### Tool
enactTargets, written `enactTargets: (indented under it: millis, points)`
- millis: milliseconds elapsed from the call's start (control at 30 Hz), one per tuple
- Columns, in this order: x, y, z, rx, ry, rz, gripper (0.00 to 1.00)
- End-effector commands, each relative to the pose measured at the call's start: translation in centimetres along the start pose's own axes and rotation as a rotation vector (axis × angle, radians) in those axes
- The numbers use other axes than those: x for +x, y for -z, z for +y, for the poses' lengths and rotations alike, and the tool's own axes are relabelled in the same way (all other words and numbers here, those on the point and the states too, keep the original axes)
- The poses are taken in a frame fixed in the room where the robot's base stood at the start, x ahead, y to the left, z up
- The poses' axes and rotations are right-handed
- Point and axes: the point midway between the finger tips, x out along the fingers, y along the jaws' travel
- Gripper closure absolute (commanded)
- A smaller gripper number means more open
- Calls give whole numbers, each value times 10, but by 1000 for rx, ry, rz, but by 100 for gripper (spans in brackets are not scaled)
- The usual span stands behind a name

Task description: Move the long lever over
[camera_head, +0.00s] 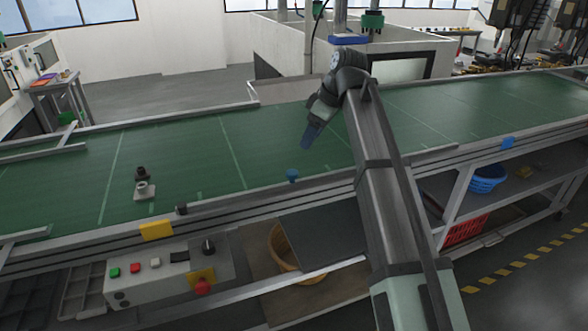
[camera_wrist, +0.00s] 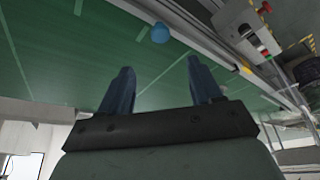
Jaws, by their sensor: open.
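A grey control box (camera_head: 165,275) is mounted on the front side of the conveyor, at lower left in the head view. A short dark handle (camera_head: 208,246) stands up near its right end; I cannot tell if this is the long lever. The control box (camera_wrist: 243,22) also shows at upper right in the wrist view. My gripper (camera_head: 312,135) is over the green belt, to the right of and farther back than the box. In the wrist view my gripper (camera_wrist: 161,80) has its two blue fingers spread, with nothing between them.
A blue knob (camera_head: 292,175) stands near the belt's front edge. Two small dark and grey parts (camera_head: 144,190) are on the belt at left. The box carries green, red and white buttons (camera_head: 134,267) and a red knob (camera_head: 203,287). Most of the green belt (camera_head: 75,180) is clear.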

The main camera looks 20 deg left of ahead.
Motion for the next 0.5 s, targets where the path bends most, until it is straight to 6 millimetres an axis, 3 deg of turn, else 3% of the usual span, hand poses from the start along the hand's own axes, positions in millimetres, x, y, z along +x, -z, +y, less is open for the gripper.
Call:
enactTargets:
  millis: [167, 500]
  points:
    - [12, 2, -2, -6, 2, 1, 36]
    - [68, 1, -2, -4, 3, 0, 36]
